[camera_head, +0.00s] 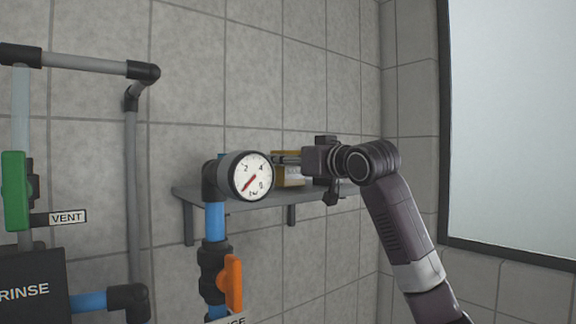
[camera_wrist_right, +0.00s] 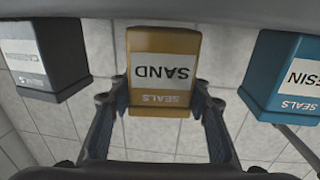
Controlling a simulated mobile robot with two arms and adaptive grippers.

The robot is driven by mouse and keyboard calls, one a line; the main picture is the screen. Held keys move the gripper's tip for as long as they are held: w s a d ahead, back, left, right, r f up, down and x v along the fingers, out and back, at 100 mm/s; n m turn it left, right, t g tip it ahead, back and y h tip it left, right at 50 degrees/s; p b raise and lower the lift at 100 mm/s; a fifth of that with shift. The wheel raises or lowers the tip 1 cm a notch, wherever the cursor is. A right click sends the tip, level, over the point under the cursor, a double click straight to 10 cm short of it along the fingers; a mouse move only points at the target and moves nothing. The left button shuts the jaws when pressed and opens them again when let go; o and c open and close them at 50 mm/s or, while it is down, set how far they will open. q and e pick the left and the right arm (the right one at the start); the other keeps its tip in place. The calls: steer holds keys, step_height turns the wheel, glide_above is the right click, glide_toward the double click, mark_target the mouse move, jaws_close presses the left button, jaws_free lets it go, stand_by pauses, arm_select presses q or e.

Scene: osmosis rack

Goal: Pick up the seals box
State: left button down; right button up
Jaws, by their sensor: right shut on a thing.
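A yellow seals box (camera_wrist_right: 163,50) is in the middle of the right wrist view, its white label reading SAND, with SEALS below, upside down. My right gripper (camera_wrist_right: 160,105) has one finger on each side of this box and is shut on it. In the head view the yellow box (camera_head: 292,172) is at the wall shelf, partly hidden by the gauge and by my right gripper (camera_head: 285,160). I cannot tell whether the box touches the shelf. A blue seals box (camera_wrist_right: 285,75) with a RESIN label is to its right in the wrist view. My left gripper is not in view.
A dark grey box (camera_wrist_right: 45,55) is left of the yellow one in the wrist view. In the head view a round pressure gauge (camera_head: 246,176) on blue piping stands before the grey shelf (camera_head: 250,205). A valve with an orange handle (camera_head: 233,283) is below.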

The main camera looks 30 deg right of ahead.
step_height(320, 180, up, 19)
steer(key=shift+r, duration=0.2)
stand_by(0.3)
